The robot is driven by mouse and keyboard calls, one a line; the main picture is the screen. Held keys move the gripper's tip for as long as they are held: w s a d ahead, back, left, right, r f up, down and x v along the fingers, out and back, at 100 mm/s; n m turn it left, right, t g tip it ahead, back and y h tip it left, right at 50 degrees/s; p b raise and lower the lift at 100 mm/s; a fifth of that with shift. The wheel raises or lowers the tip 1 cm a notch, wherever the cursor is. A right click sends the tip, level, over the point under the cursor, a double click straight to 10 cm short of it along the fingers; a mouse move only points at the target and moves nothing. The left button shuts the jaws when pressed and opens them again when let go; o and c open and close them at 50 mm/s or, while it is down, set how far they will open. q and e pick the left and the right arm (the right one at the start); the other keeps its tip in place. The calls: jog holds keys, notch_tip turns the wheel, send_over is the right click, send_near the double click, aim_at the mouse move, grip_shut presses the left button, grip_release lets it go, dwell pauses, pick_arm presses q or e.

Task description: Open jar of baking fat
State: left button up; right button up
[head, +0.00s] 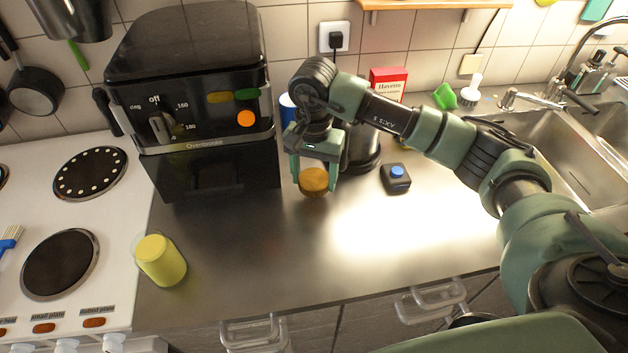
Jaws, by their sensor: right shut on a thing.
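A see-through jar with yellow contents (163,266) stands on the steel counter beside the hob. I see no separate lid on it; its yellow top shows. My right gripper (314,176) is shut on a round golden-brown thing (313,183), which looks like a lid. My left gripper is not in view.
A black deep fryer (205,165) stands behind the jar. The white hob (105,210) is at left. A small black box with a blue button (396,178) sits right of the gripper. The sink (560,150) is at right. The front counter (260,270) is clear.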

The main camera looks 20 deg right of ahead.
aim_at(314, 179)
notch_tip(314, 179, down, 3)
jog(key=shift+f+p, duration=0.15)
jog(key=shift+p, duration=0.7)
jog(key=shift+f, duration=0.1)
jog(key=shift+w, duration=0.1)
jog(key=shift+f+b, duration=0.2)
jog(key=shift+b, duration=0.1)
jog(key=o, duration=1.5)
jog(key=shift+o, duration=0.2)
jog(key=shift+r, duration=0.1)
